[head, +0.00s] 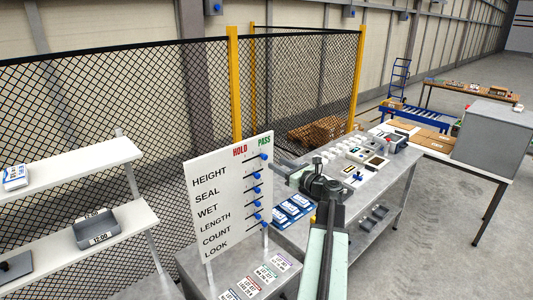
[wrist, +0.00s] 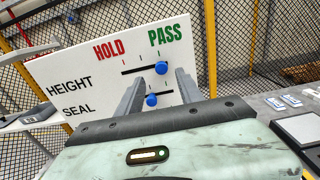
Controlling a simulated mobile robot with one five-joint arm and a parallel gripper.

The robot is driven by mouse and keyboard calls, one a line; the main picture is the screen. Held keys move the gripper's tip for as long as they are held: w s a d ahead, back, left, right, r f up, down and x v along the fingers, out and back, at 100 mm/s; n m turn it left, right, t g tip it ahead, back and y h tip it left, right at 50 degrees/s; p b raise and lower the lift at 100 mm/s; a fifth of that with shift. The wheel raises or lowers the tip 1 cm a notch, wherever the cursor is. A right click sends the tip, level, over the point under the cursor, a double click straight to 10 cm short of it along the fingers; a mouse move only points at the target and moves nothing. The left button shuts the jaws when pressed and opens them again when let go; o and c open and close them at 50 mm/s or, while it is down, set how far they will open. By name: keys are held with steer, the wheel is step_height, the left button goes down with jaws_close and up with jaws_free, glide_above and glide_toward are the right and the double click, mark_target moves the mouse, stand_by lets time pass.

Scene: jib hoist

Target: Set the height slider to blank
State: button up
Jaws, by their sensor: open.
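A white board (head: 227,205) stands upright with rows HEIGHT, SEAL, WET, LENGTH, COUNT and LOOK, headed HOLD in red and PASS in green. The height slider's blue knob (head: 263,156) is at the right end of its black slot, below PASS; the wrist view shows this knob (wrist: 161,67) too. The seal slider's blue knob (wrist: 152,100) is just below it. My gripper (wrist: 160,76) is open and empty, its fingers pointing at the board. In the picture the height knob lies between and just past the fingertips; contact cannot be told. In the head view, my gripper (head: 278,171) is right of the board.
The other slider knobs run down the board's right side, close together. Blue-and-white packs (head: 292,208) lie on the metal bench beside my arm. Printed cards (head: 250,286) lie before the board. A white shelf (head: 75,170) stands left, and a mesh fence (head: 120,95) behind.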

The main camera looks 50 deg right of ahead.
mark_target(266, 157)
steer(key=w, duration=0.7)
steer(key=shift+w+d+f, duration=0.1)
steer(key=shift+d, duration=0.25)
jaws_close()
stand_by(1.0)
